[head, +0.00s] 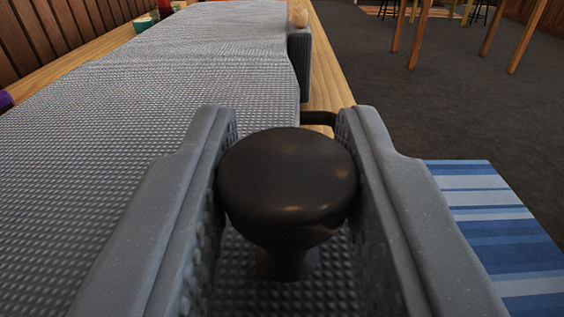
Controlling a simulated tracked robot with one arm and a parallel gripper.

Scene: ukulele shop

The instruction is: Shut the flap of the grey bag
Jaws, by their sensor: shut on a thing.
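The grey bag (190,75) is a long woven grey shape that fills the left and middle of the head view. A round dark brown knob (288,180) with a narrower stem stands in the foreground, with grey woven material around its foot. My gripper (289,125) has one grey finger on each side of the knob and is shut on it. I cannot tell where the flap ends and the rest of the bag begins, or how far open it is. The fingers and knob hide part of the near surface.
The bag lies on a light wooden surface (330,75). A small dark handle-like bar (320,118) shows behind the knob. A blue striped mat or cushion (495,225) is at the right. Wooden stool legs (420,35) stand on open dark carpet (420,110). Slatted wood is at the upper left.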

